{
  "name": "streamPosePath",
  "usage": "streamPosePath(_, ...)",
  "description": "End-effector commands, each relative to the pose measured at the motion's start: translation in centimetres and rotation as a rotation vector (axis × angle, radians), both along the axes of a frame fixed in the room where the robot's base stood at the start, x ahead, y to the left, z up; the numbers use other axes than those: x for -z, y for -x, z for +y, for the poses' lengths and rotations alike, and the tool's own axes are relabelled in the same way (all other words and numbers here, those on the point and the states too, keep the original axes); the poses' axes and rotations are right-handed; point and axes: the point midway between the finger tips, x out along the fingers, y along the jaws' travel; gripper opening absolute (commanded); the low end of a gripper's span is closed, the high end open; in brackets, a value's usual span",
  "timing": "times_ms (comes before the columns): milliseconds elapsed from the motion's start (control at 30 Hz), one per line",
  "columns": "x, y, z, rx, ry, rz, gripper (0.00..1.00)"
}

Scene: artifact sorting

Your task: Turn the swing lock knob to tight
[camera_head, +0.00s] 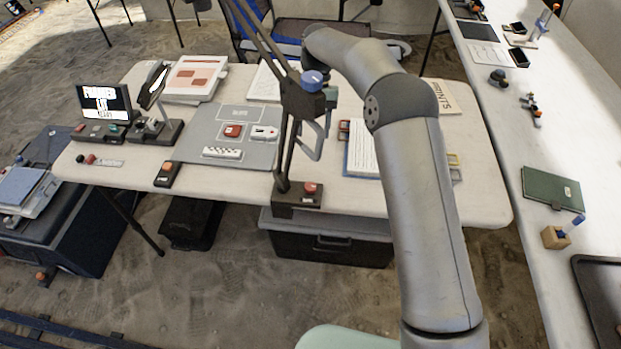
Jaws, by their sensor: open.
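The swing lock knob, taken to be the round blue knob (312,80), sits at the joint of a dark hinged stand (283,160) on the middle table. Its marking is too small to read, so I cannot tell its setting. My arm reaches in from the lower right and bends over the table, with its far end near the stand. A grey angular piece just below and right of the knob appears to be my gripper (316,140). It is open, apart from the knob in the picture, and partly hidden by the stand.
The stand's base has a red button (310,188) at the table's front edge. A grey panel (190,145) and a small screen (104,101) lie to the left. An open book (365,160) lies right of the stand. Another white table (500,110) runs along the right.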

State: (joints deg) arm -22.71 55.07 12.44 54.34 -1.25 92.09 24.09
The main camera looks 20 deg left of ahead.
Motion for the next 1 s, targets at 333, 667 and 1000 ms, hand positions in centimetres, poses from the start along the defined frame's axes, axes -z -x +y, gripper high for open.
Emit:
streamPosePath(333, 6.7, 2.9, -0.5, -0.001, 0.002, 0.004, 0.52)
streamPosePath(667, 12.5, 5.3, -0.8, 0.0, 0.0, 0.001, 0.52)
streamPosePath(1000, 14.5, 6.0, -0.9, 0.0, -0.001, -0.002, 0.52)
